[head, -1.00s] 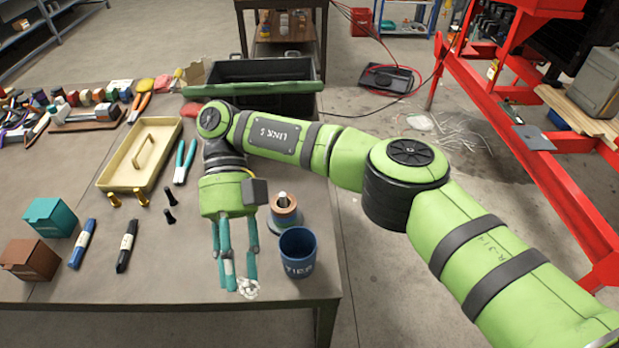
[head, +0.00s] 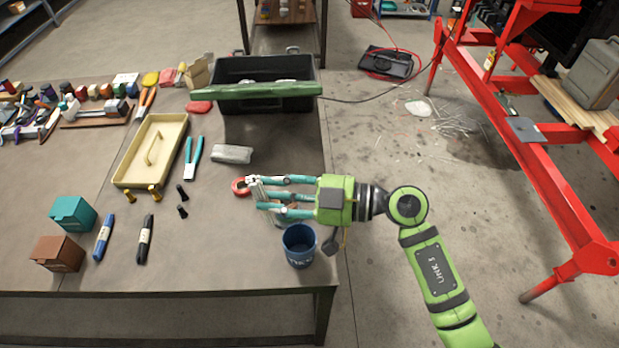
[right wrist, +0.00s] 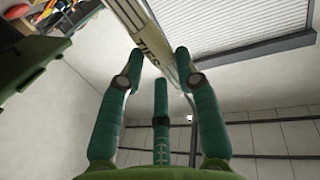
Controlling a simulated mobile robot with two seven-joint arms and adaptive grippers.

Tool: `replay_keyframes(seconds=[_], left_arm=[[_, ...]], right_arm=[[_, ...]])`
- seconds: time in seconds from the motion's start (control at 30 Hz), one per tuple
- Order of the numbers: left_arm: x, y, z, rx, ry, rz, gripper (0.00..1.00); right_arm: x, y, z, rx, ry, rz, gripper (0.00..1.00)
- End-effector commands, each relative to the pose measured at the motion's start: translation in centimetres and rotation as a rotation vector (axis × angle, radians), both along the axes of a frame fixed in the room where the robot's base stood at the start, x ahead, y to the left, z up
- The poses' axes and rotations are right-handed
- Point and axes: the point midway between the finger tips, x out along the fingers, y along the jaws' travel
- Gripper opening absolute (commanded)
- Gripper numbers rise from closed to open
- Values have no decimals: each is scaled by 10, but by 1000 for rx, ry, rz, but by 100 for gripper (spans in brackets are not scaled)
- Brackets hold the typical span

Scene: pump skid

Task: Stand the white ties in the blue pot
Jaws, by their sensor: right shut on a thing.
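The blue pot (head: 299,246) stands upright near the front right corner of the table, its open mouth facing up. My right gripper (head: 262,193) is level, points left, and is just behind and left of the pot. It is shut on the white ties (head: 256,188), which show as a small pale bundle at the fingertips. In the right wrist view the ties (right wrist: 152,45) are a long pale bundle lettered "TIES", slanting between the green fingers (right wrist: 160,75). The ties are outside the pot. My left gripper is in neither view.
A spool (head: 287,215) is partly hidden behind my right gripper, close to the pot. A red ring (head: 240,187) and a silvery packet (head: 232,154) lie nearby. A black bin (head: 265,100) stands at the back.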

Motion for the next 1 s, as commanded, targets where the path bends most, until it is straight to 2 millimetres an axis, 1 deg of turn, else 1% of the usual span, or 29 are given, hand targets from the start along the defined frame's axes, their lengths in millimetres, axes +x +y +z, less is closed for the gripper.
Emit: replay_keyframes(seconds=[0.03,0.1,0.2,0.3,0.4,0.57,1.0], left_arm=[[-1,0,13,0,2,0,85],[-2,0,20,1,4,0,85],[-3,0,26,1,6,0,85],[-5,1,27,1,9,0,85],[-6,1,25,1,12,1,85],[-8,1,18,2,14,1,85],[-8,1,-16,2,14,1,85]], right_arm=[[4,-12,0,29,18,-75,1],[10,-27,-7,61,23,-159,1],[14,-45,-17,95,23,-242,1],[16,-55,-24,113,18,-286,1],[17,-59,-27,118,15,-300,1],[17,-59,-33,118,13,-297,1],[17,-58,-55,118,12,-294,1]])
